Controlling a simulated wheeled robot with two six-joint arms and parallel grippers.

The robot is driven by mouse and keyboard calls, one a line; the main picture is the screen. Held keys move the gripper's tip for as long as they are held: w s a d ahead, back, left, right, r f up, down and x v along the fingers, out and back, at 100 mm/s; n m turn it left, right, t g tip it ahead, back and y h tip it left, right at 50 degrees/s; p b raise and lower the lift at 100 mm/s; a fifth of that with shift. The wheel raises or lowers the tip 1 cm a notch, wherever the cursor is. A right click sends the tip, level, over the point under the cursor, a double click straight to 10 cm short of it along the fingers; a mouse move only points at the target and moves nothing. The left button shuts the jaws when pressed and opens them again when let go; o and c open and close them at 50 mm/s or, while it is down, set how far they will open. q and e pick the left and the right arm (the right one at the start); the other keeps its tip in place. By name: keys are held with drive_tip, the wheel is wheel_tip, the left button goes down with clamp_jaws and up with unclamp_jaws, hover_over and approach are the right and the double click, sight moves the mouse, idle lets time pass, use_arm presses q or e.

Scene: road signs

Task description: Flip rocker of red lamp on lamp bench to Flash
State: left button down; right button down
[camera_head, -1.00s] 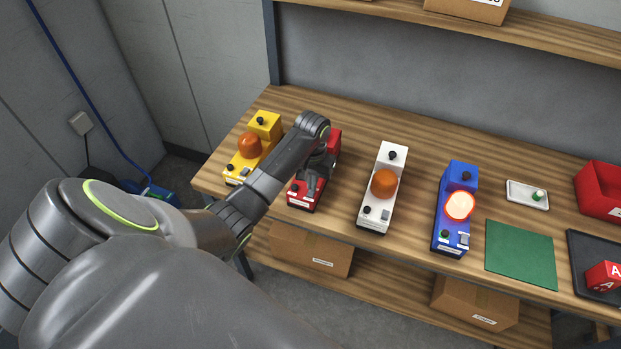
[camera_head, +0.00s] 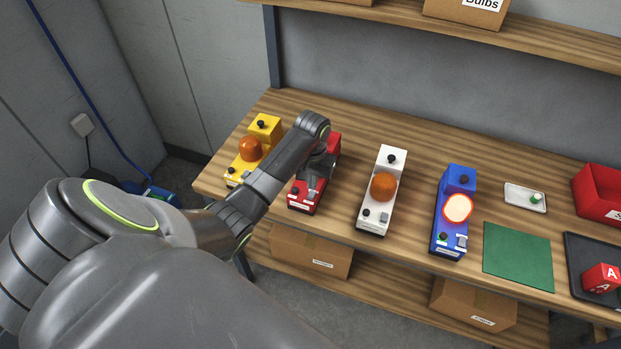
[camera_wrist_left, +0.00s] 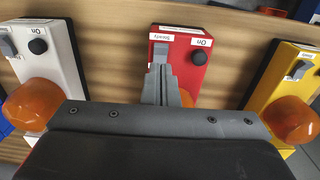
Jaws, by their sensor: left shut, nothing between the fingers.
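The red lamp (camera_head: 329,148) stands on the wooden lamp bench (camera_head: 345,110) between the yellow and white lamps. My left arm covers much of it in the head view. In the left wrist view the red lamp's control face (camera_wrist_left: 185,42) shows a grey rocker (camera_wrist_left: 160,52), a black knob (camera_wrist_left: 198,58) and labels, one reading "Steady". My left gripper (camera_wrist_left: 160,72) is shut and empty, its fingertips at the rocker; I cannot tell whether they touch it. An orange dome (camera_wrist_left: 186,97) shows partly behind the fingers. My right gripper is not in view.
The yellow lamp (camera_head: 265,128) and the white lamp (camera_head: 390,162) flank the red one closely. The blue lamp (camera_head: 452,210) is lit. A green mat (camera_head: 517,256), white tray (camera_head: 525,197) and red bin (camera_head: 598,194) lie further right.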

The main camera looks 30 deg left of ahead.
sight(312, 194)
use_arm(q)
drive_tip(key=shift+r, duration=2.35)
